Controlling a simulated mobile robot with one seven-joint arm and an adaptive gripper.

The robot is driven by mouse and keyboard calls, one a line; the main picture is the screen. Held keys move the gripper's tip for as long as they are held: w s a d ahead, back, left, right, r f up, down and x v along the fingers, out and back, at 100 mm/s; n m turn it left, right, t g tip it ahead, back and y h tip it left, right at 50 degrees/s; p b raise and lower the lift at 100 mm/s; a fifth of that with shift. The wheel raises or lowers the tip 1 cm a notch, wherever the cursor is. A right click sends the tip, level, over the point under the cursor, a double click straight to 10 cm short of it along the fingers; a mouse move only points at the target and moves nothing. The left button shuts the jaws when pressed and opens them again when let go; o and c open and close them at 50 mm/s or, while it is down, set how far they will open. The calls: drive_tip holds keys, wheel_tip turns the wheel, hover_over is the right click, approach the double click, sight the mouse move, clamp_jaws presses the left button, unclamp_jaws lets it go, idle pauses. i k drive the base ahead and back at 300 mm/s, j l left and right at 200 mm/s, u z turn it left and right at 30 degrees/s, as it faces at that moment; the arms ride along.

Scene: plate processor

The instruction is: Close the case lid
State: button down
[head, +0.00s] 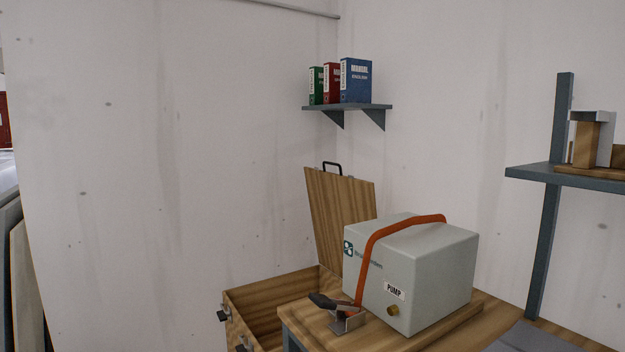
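The wooden case (247,293) stands low in the picture, left of the workbench. Its lid (335,213) is open and stands nearly upright at the back right of the case, with a black handle (331,164) on its top edge. Metal latches (222,314) show on the case's front side. The inside that shows looks empty; the right part of the case is hidden behind the bench. My gripper is not in view.
A wooden bench (300,325) carries a grey pump box (440,262) with an orange strap, close to the lid's right. A shelf (350,107) with several binders hangs above the lid. Another shelf (600,181) is at the right. Bare wall lies left.

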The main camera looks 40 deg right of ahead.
sight(337, 201)
drive_tip(key=i+z, duration=0.25)
drive_tip(key=i, duration=0.15)
drive_tip(key=i+j+z, duration=0.25)
drive_tip(key=i, duration=0.15)
drive_tip(key=i+j+z, duration=0.2)
drive_tip(key=i, duration=0.2)
drive_tip(key=i+j+z, duration=0.3)
drive_tip(key=z, duration=0.15)
drive_tip(key=i+j+z, duration=0.7)
drive_tip(key=j+z, duration=0.2)
drive_tip(key=j, duration=0.2)
